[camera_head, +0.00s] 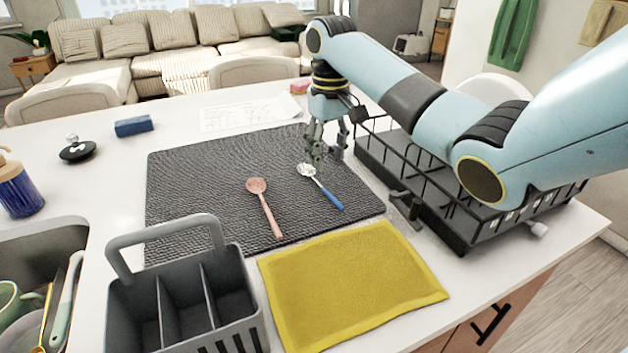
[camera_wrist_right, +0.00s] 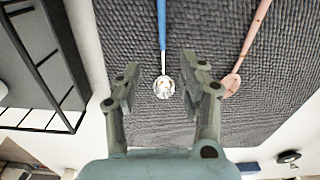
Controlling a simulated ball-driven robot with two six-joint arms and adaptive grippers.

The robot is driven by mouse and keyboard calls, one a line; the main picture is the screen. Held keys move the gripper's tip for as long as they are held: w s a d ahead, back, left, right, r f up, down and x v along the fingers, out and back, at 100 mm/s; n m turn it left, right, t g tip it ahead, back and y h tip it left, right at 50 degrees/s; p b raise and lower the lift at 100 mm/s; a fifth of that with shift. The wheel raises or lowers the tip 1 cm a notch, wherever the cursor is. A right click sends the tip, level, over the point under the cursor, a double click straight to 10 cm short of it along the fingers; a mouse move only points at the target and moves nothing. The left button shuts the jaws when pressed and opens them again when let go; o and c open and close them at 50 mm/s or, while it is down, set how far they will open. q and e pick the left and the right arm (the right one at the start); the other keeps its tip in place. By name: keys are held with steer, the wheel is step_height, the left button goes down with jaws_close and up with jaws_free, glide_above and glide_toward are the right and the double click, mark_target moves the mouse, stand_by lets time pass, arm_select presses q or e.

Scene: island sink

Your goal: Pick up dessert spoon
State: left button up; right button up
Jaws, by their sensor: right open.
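A spoon with a blue handle and a shiny metal bowl (camera_head: 330,195) lies on the dark textured mat (camera_head: 190,190). A pinkish wooden-looking spoon (camera_head: 264,207) lies on the mat to its left. My right gripper (camera_head: 322,155) is open and empty above the mat, near the bowl end of the blue-handled spoon. In the right wrist view, the blue-handled spoon's bowl (camera_wrist_right: 164,88) shows between the open fingers (camera_wrist_right: 160,85), and its handle points away from the gripper. The wooden spoon (camera_wrist_right: 240,62) shows beside the right finger. I cannot tell which spoon is the dessert spoon. My left gripper is not in view.
A black dish rack (camera_head: 440,200) stands right of the mat, under my right arm. A yellow cloth (camera_head: 350,285) and a grey divided caddy (camera_head: 185,290) are at the front. A sink (camera_head: 40,245) is at the left. A blue block (camera_head: 134,126) lies behind the mat's left side.

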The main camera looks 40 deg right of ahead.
mark_target(325, 188)
step_height(325, 188, down, 2)
steer(key=shift+f, duration=0.2)
steer(key=shift+w+f, duration=0.1)
steer(key=shift+f, duration=0.25)
step_height(325, 188, down, 5)
steer(key=shift+w+a+r, duration=0.1)
steer(key=shift+a, duration=0.05)
steer(key=c, duration=0.4)
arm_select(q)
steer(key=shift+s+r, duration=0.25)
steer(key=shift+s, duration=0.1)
arm_select(e)
jaws_close()
